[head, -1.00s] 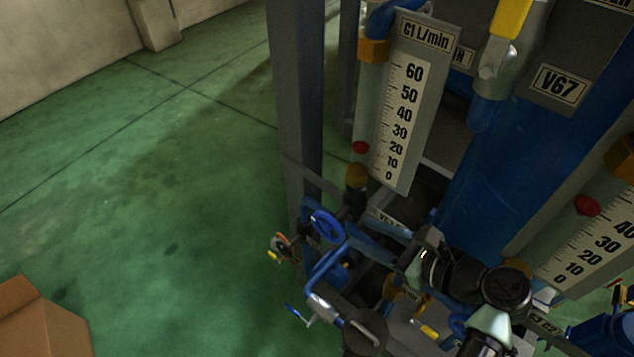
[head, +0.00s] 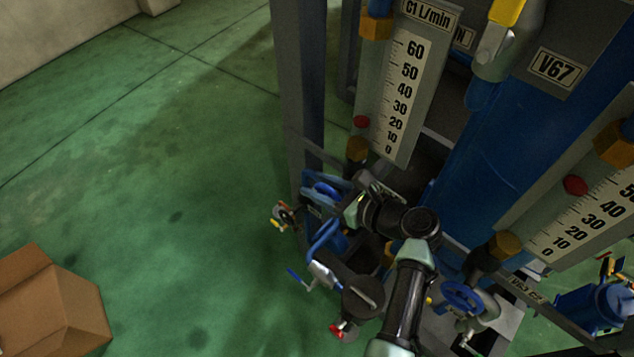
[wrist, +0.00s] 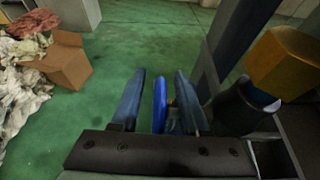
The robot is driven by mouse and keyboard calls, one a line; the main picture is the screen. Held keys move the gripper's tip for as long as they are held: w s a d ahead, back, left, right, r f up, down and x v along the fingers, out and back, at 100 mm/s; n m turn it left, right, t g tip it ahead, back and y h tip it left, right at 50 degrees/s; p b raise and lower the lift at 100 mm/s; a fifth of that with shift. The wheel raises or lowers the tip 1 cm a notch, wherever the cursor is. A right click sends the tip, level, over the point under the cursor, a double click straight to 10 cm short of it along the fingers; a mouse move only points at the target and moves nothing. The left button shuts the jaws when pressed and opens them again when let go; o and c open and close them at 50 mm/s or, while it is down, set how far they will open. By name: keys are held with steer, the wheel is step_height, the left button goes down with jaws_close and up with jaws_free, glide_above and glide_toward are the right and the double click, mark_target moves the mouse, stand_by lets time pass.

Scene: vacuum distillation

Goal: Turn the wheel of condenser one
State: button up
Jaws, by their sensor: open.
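The blue wheel of condenser one (head: 325,190) sits low on the rack below the C1 L/min flow gauge (head: 403,95). My gripper partly covers it in the head view. In the wrist view the wheel (wrist: 160,104) shows edge-on as a blue strip between the two fingers. My gripper (wrist: 159,76) is open, with one finger on each side of the wheel. A gap shows on the left side; whether the right finger touches is unclear.
A second blue wheel (head: 462,297) sits below the right-hand gauge. A grey post (head: 297,90) stands close behind the first wheel. Pipes and small valves crowd below it. A cardboard box (head: 50,310) lies on the open green floor at left.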

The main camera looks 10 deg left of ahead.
steer(key=shift+w+a+f, duration=0.2)
steer(key=shift+a, duration=0.15)
steer(key=shift+c, duration=0.3)
jaws_close()
steer(key=shift+r+h+p, duration=0.15)
steer(key=shift+h+p, duration=0.15)
steer(key=shift+p, duration=0.3)
